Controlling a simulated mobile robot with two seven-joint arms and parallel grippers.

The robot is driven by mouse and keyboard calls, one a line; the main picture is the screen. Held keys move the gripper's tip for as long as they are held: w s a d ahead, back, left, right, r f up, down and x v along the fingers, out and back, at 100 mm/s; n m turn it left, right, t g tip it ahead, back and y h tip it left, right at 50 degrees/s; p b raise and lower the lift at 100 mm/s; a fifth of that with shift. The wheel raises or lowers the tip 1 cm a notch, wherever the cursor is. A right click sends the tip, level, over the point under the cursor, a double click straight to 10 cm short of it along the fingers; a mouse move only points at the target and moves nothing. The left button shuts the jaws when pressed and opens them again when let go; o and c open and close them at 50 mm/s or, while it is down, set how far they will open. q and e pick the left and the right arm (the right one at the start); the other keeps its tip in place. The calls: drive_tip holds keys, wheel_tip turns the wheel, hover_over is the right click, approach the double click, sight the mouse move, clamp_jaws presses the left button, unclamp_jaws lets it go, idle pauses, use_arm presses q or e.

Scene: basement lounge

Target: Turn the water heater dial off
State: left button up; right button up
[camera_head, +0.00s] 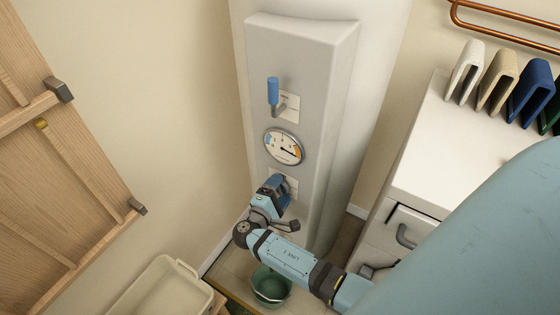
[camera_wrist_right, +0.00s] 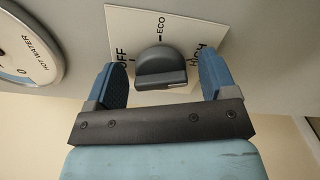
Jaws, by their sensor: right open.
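The water heater (camera_head: 345,60) is a tall white column with a pale front panel. Its dial (camera_wrist_right: 160,66) is a dark grey knob on a white plate marked OFF, ECO and HIGH in the right wrist view. I cannot tell which mark the knob points to. My right gripper (camera_wrist_right: 160,80) is open, with one blue finger on each side of the knob and visible gaps to it. In the head view my right gripper (camera_head: 275,187) is at the lower plate (camera_head: 291,183) and hides the dial. My left gripper is not in view.
A round hot water gauge (camera_head: 283,148) and a blue-handled lever (camera_head: 273,91) are above the dial. A green bucket (camera_head: 270,284) stands on the floor below my right arm. A white cabinet (camera_head: 425,165) is at right, a beige bin (camera_head: 150,280) at lower left.

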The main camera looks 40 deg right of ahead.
drive_tip(key=c, duration=0.9)
